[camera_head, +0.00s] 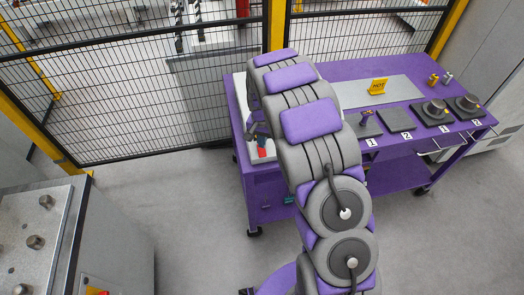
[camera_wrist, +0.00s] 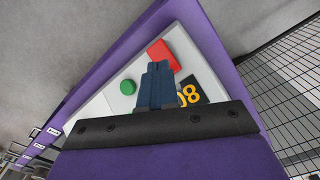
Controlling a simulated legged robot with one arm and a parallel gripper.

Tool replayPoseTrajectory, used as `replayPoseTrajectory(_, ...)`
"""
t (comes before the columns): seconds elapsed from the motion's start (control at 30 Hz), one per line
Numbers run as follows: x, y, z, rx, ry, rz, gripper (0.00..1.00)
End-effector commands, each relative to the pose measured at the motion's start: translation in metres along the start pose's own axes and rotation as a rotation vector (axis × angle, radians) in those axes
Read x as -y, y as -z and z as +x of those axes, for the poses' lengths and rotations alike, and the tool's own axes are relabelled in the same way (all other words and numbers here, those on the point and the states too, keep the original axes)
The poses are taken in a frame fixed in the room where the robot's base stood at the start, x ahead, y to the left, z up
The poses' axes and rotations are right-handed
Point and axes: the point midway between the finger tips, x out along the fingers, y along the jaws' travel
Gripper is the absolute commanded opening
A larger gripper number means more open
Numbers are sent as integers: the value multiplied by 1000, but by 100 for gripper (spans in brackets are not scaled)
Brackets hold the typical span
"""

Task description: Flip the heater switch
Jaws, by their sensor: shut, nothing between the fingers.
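In the head view my gripper (camera_head: 259,131) is just above the red switch (camera_head: 262,153), and my arm hides part of the panel.
A black mesh fence (camera_head: 150,90) stands behind. A grey machine block (camera_head: 40,235) is at lower left. Open floor (camera_head: 190,205) lies between it and the cart.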

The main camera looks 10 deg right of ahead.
Motion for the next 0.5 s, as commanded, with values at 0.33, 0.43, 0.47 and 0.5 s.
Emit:
replayPoseTrajectory(0.33, 0, 0, 3, 1, 0, 0, 0)
replayPoseTrajectory(0.43, 0, 0, 5, 1, -1, 0, 0)
replayPoseTrajectory(0.47, 0, 0, 5, 1, -1, 0, 0)
replayPoseTrajectory(0.5, 0, 0, 6, 1, -1, 0, 0)
